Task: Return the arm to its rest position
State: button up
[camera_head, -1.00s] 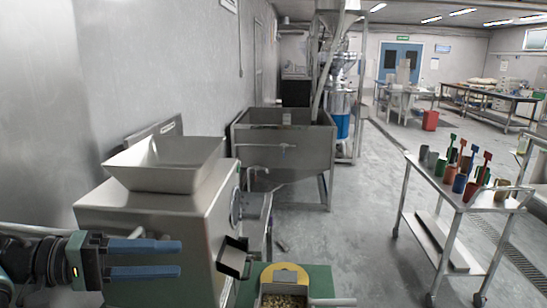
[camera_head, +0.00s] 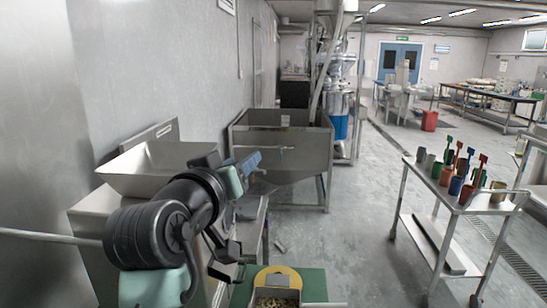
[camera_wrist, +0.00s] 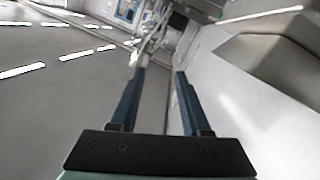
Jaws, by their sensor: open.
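My gripper (camera_head: 247,161) is in front of the grinder in the head view, its blue fingers pointing away toward the steel sink. In the wrist view my gripper (camera_wrist: 157,75) shows two blue fingers apart with nothing between them. My arm covers much of the grinder body. The grinder (camera_head: 95,225) is a steel box with a wide hopper (camera_head: 140,172) on top, at the left. A metal container (camera_head: 275,298) of beans sits below on a green surface (camera_head: 313,284), cut off by the lower edge of the picture.
A large steel sink (camera_head: 290,160) stands behind the grinder. A steel cart (camera_head: 465,203) with several coloured cups and scoops stands at the right. The wall (camera_head: 170,70) is close on the left. The floor (camera_head: 350,215) between sink and cart is clear.

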jog(key=s+d+r+t+y, duration=0.2)
jog(key=s+r+t, duration=0.3)
jog(key=s+r, duration=0.5)
jog(key=s+d+r+m+t+y, duration=0.1)
jog(key=s+r+t, duration=0.4)
jog(key=s+r, duration=0.5)
jog(key=s+d+y, duration=0.1)
jog(key=s+d, duration=0.1)
jog(key=s, duration=0.1)
jog(key=shift+d+r+t+p, duration=0.15)
jog(key=shift+d+t+p, duration=0.2)
jog(key=shift+t+p, duration=0.05)
jog(key=shift+s, duration=0.15)
